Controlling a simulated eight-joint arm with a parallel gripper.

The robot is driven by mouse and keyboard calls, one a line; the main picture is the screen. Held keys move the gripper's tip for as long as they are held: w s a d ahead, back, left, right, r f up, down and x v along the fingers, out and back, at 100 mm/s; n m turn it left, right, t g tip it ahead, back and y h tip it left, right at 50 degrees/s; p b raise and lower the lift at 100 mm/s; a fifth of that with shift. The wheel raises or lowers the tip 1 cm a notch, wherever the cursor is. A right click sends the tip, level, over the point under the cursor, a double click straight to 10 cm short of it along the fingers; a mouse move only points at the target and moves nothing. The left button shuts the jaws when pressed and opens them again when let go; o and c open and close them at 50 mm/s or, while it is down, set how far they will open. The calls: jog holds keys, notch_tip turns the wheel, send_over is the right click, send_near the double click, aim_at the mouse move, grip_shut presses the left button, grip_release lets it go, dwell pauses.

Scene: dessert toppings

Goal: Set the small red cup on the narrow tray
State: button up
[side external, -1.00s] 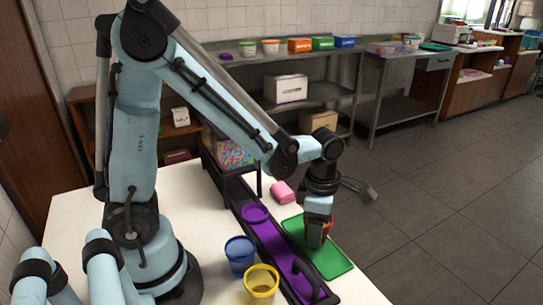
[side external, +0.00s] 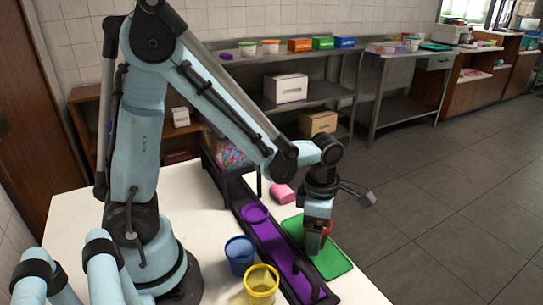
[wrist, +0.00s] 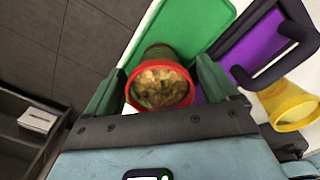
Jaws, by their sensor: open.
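The small red cup (wrist: 134,88) holds pale brown bits and sits between the fingers of my gripper (wrist: 162,88) in the wrist view. The fingers are open, one on each side of its rim; I cannot tell if they touch it. In the side view the cup (side external: 327,229) is mostly hidden behind my gripper (side external: 317,243), low over the green tray (side external: 336,264). The cup appears to be on this green tray. The narrow tray (side external: 266,231), long and black with a purple inside, lies just left of the green tray.
A blue cup (side external: 240,254) and a yellow cup (side external: 261,280) stand left of the narrow tray. A black handle (side external: 303,277) rises at its near end. A pink block (side external: 282,193) lies behind. A bin of colourful bits (side external: 228,153) stands at the far end.

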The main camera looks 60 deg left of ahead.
notch_tip(320, 180, up, 12)
jog(key=s+a+m+t, duration=0.1)
jog(key=m+t, duration=0.1)
jog(key=m, duration=0.7)
jog(key=s+a+m+t, duration=0.1)
jog(key=m+t, duration=0.1)
jog(key=m, duration=0.7)
jog(key=s+a+m+t, duration=0.1)
jog(key=m+t, duration=0.2)
jog(key=m, duration=0.6)
jog(key=shift+s+a, duration=0.25)
jog(key=shift+s, duration=0.1)
